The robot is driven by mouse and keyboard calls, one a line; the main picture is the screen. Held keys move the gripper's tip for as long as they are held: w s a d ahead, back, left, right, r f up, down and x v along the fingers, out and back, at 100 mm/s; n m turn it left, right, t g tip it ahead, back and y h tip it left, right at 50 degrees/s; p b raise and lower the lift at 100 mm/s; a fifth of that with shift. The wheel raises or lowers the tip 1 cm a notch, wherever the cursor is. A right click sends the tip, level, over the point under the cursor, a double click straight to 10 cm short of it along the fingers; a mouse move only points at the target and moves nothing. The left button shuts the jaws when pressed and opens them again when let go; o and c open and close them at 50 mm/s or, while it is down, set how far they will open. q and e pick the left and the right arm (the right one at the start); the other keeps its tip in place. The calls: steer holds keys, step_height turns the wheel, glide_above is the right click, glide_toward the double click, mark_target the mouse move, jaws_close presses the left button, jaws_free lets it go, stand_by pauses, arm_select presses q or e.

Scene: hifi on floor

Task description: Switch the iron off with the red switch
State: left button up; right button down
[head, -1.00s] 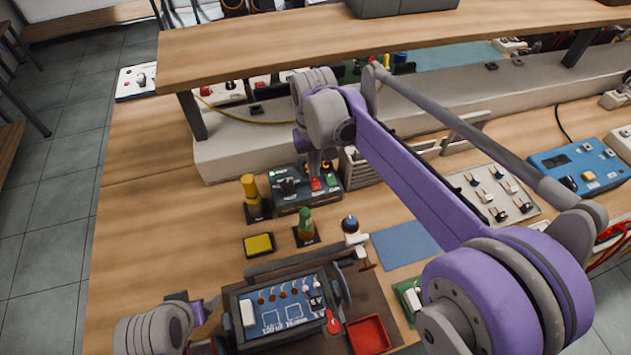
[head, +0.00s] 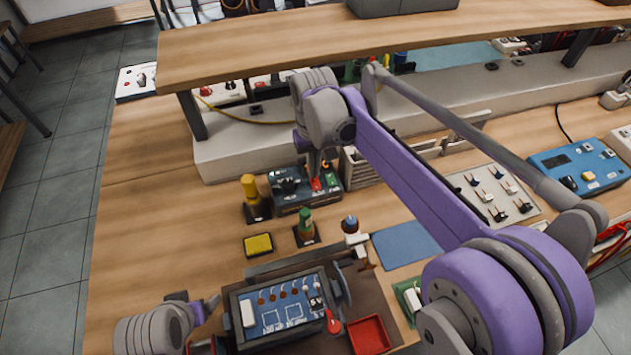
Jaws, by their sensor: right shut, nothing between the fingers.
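A dark station box (head: 291,201) stands on the workbench, below the front of the grey ledge. On its top are a red switch (head: 316,184) and a green switch (head: 331,179). My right gripper (head: 315,174) is shut and empty, its tip down at the red switch. I cannot tell whether it touches. The iron itself is hard to make out; a dark shape lies on the left of the box. My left gripper (head: 211,303) is at the lower left, next to the blue-topped panel; its jaw state is unclear.
A yellow-handled tool (head: 249,187) and a green-handled one (head: 305,222) stand close by the box. A yellow sponge (head: 258,245) lies in front. A wooden shelf (head: 390,40) overhangs the back. The left of the bench (head: 140,200) is clear.

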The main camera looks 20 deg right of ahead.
mark_target(314, 180)
arm_select(q)
steer(key=shift+s+f+b, duration=0.15)
steer(key=shift+f+b, duration=0.4)
arm_select(e)
steer(key=shift+f, duration=0.95)
steer(key=shift+r, duration=0.1)
arm_select(q)
steer(key=shift+w+r+p, duration=0.2)
steer(key=shift+r+p, duration=0.65)
steer(key=shift+r, duration=0.05)
steer(key=shift+w+r+p, duration=0.2)
steer(key=shift+r+p, duration=0.6)
steer(key=shift+r, duration=0.15)
steer(key=shift+w+r+p, duration=0.2)
steer(key=shift+r+p, duration=0.65)
steer(key=shift+r, duration=0.05)
arm_select(e)
steer(key=shift+r, duration=3.45)
arm_select(q)
steer(key=shift+s+f, duration=0.1)
arm_select(e)
steer(key=shift+f, duration=0.1)
